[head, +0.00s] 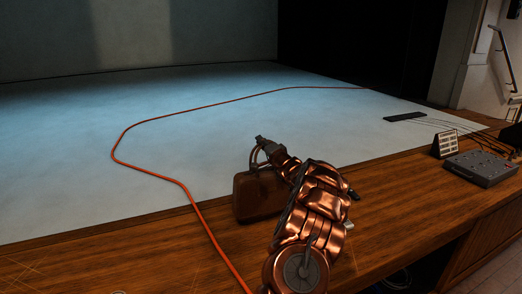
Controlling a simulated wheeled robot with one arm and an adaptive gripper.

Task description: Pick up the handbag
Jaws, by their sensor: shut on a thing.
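The handbag (257,197) is a dark brown, boxy bag with a thin loop handle on top. In the head view it is upright at the wooden front edge of the stage, just left of my copper-coloured arm. My gripper (259,143) is at the top of the bag and shut on its handle. The arm hides the bag's right side. I cannot tell whether the bag's bottom touches the wood.
An orange cable (150,177) runs across the pale stage floor (70,150) and down over the wood, left of the bag. At the right are a grey mixing desk (482,168), a small standing card (445,144) and a flat black box (405,117).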

